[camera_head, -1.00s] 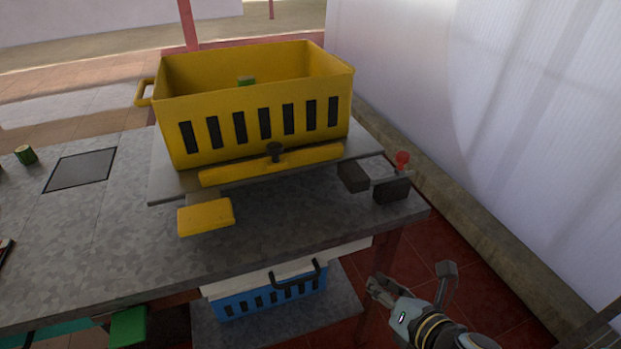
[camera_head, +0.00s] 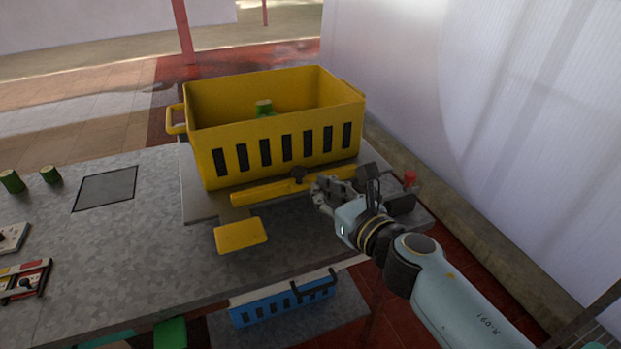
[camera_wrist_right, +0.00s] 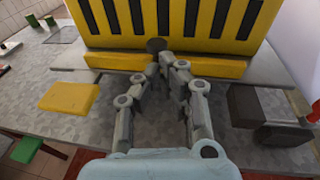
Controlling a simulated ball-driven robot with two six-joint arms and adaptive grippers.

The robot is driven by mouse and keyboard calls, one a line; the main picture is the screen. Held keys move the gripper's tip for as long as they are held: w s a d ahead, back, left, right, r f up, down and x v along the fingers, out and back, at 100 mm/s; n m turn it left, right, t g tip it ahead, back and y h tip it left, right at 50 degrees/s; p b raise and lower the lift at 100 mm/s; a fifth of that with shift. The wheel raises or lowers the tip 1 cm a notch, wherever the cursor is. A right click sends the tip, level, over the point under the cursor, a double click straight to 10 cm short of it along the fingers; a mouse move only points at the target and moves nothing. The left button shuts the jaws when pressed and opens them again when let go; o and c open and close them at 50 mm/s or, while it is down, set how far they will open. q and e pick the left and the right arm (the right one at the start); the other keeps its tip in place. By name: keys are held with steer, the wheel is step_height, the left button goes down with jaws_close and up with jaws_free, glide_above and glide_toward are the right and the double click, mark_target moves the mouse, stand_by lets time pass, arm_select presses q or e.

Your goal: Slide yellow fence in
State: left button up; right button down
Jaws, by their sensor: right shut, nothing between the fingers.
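The yellow fence (camera_head: 262,191) is a long low bar lying along the front edge of a grey tray, just in front of the yellow crate (camera_head: 230,155). A dark round knob (camera_head: 298,173) stands at its middle. My right gripper (camera_head: 318,187) is shut and empty at the fence, just right of the knob, and hides part of the bar. In the right wrist view the fence (camera_wrist_right: 115,61) runs across behind my fingertips (camera_wrist_right: 167,70). The knob (camera_wrist_right: 156,45) shows just beyond them; I cannot tell whether they touch it. My left gripper is not in view.
A yellow pad (camera_head: 241,234) sticks out in front of the tray. A dark block and a red knob (camera_head: 410,178) stand at the right end. A white wall (camera_head: 480,90) rises on the right. A blue crate (camera_head: 283,303) sits below the table.

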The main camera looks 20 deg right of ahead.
mark_target(304, 174)
steer(key=x, duration=0.4)
steer(key=shift+w+a, duration=0.1)
steer(key=shift+w, duration=0.2)
steer(key=x, duration=0.1)
steer(key=b+x, duration=0.1)
steer(key=x, duration=0.3)
steer(key=shift+w+d+r+b, duration=0.25)
steer(key=shift+d+b, duration=0.1)
steer(key=shift+b, duration=0.05)
steer(key=shift+w+r, duration=0.1)
steer(key=shift+w, duration=0.05)
steer(key=shift+r, duration=0.1)
steer(key=shift+d, duration=0.1)
